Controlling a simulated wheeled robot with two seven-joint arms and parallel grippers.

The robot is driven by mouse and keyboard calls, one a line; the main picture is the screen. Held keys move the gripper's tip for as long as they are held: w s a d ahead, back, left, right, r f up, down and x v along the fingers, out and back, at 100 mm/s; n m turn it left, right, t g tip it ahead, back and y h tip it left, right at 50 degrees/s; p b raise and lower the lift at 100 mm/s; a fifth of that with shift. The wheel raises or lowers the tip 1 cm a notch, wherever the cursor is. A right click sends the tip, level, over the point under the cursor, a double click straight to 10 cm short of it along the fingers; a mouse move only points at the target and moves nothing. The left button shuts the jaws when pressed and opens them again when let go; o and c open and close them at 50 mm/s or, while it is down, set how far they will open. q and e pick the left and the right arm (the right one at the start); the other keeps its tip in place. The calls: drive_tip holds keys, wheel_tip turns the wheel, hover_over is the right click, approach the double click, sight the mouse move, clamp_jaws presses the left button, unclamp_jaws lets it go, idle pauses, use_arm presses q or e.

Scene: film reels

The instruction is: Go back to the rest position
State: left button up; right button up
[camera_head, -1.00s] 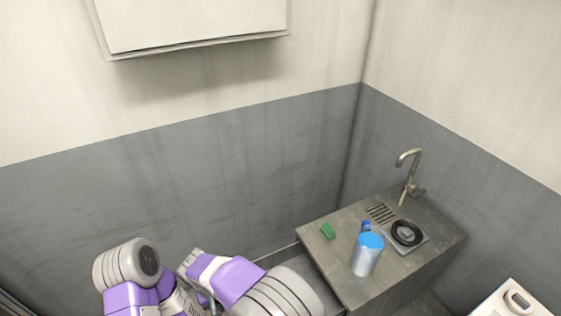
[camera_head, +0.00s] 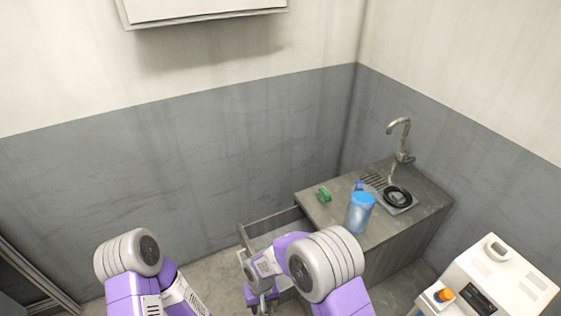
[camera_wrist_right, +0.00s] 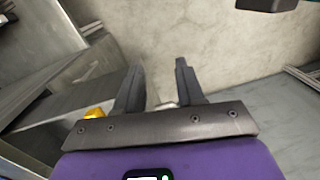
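My right gripper (camera_wrist_right: 160,85) shows in the right wrist view with its two dark fingers apart and nothing between them. In the head view my right arm is bent at the lower middle, and its gripper (camera_head: 262,300) hangs at the bottom edge, in front of the drawer below the counter. My left arm comes in at the lower left of the head view. My left gripper is outside the frame.
A grey counter (camera_head: 325,212) with a faucet (camera_head: 400,140) stands at the right. It carries a blue-lidded container (camera_head: 360,215), a green object (camera_head: 324,194) and a black reel (camera_head: 397,197). An open drawer (camera_head: 284,226) juts out at its left. A white machine (camera_head: 510,275) stands lower right.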

drive_tip(key=s+d+f+m+t+y+b, duration=0.1)
drive_tip(key=s+d+f+m+y+b, duration=0.2)
drive_tip(key=s+d+f+m+b, duration=0.3)
drive_tip(key=s+d+f, duration=0.5)
drive_tip(key=d+f, duration=0.4)
drive_tip(key=shift+s+d+t+y, duration=0.2)
drive_tip(key=shift+s+t+y, duration=0.1)
drive_tip(key=shift+s+y, duration=0.1)
